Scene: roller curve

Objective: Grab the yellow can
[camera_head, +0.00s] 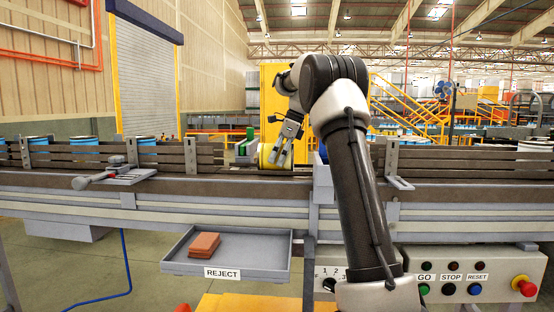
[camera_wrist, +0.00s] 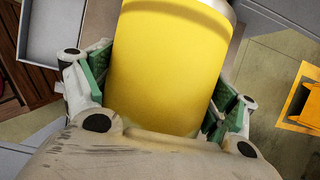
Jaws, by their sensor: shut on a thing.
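The yellow can (camera_wrist: 175,65) fills the middle of the wrist view, between the two green-padded fingers of my gripper (camera_wrist: 165,90). The fingers are shut on its sides. In the head view the yellow can (camera_head: 266,156) shows at the conveyor, partly hidden behind my gripper (camera_head: 280,157), which reaches down to it from above. I cannot tell whether the can touches the conveyor surface below it.
The conveyor rails (camera_head: 90,155) run across the scene. A grey REJECT tray (camera_head: 262,250) with reddish-brown blocks (camera_head: 204,245) hangs in front. A control box (camera_head: 450,262) with buttons is at right. Blue-and-white cans (camera_head: 83,148) stand behind the left rails.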

